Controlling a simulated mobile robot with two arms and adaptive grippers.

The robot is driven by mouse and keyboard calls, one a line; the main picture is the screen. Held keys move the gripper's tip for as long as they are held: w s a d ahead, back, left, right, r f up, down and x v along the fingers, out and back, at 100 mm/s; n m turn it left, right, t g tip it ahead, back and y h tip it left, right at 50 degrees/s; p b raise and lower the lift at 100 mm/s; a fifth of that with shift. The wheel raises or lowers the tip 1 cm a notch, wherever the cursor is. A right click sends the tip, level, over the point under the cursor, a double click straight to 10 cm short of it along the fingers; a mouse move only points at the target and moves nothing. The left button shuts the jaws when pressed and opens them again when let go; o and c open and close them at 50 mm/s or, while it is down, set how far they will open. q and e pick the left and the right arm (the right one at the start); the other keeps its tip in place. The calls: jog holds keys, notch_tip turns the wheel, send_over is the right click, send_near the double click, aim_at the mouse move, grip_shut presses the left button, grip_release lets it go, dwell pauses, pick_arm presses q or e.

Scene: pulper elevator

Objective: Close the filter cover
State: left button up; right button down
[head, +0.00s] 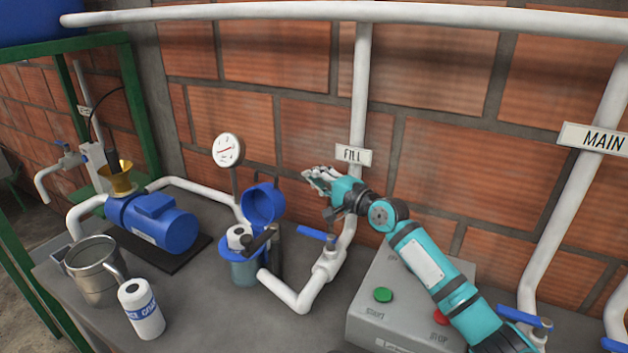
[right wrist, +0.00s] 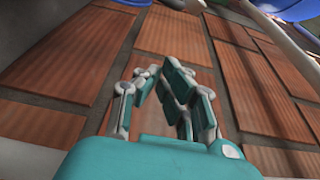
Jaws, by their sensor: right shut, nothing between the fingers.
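The blue filter cover (head: 264,203) stands raised, tilted up and back above the filter housing (head: 244,272) in the head view. A white cartridge top (head: 237,236) shows in the open housing, partly behind a dark handle-like bar. My right gripper (head: 310,176) is to the right of and above the cover, apart from it, in front of the brick wall. It also shows in the right wrist view (right wrist: 180,75), with its fingers together and nothing between them. The filter cover cannot be made out for sure in the right wrist view. My left gripper is not in view.
A blue valve handle (head: 312,233) on a white pipe stands right of the filter. A control box (head: 400,310) with green and red buttons is below my right arm. A blue pump (head: 152,222), metal jug (head: 95,270) and white bottle (head: 141,310) stand left.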

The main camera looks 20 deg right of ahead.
pick_arm(q)
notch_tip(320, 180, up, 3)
jog(key=p, duration=0.2)
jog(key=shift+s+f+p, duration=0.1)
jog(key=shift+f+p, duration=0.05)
jog(key=shift+p, duration=0.25)
pick_arm(e)
jog(key=w+a, duration=0.4)
jog(key=a, duration=0.1)
jog(key=shift+a, duration=0.25)
jog(key=shift+r, duration=0.1)
